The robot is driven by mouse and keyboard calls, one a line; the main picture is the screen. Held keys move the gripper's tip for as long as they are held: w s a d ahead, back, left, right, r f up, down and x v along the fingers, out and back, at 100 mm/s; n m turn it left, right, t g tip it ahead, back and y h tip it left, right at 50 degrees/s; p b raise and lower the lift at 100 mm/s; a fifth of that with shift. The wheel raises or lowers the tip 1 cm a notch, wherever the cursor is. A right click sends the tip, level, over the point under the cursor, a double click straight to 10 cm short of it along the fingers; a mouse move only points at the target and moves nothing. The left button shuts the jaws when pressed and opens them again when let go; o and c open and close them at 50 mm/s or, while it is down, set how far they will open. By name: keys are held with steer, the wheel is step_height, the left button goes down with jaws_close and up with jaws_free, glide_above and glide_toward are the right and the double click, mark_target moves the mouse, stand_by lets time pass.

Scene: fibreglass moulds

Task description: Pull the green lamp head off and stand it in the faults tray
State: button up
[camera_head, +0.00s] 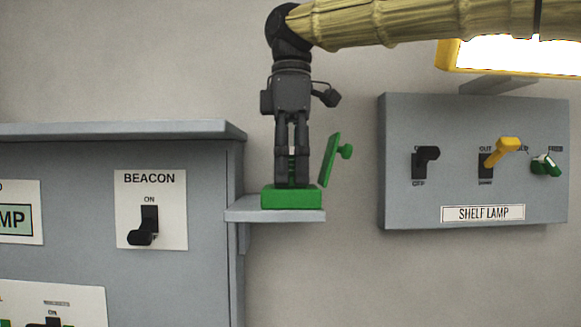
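A green block (291,198) sits on a small grey shelf at the middle of the view. A green tilted plate (330,160) with a round knob on its right side stands at the block's right end. My gripper (292,186) points straight down, its fingertips at the top of the block, left of the plate. I cannot tell which green part is the lamp head. No faults tray can be made out.
The small shelf (252,214) juts from a grey cabinet (195,220) with a BEACON switch (145,232). A grey SHELF LAMP panel (400,205) with several levers hangs at the right. A lit yellow-framed lamp (455,56) is above it. Bare wall lies below the shelf.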

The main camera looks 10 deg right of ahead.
steer(key=c, duration=0.7)
steer(key=shift+r, duration=0.15)
steer(key=shift+r, duration=0.1)
steer(key=shift+r, duration=0.85)
steer(key=shift+r, duration=0.25)
steer(key=shift+r, duration=1.5)
steer(key=shift+r, duration=0.2)
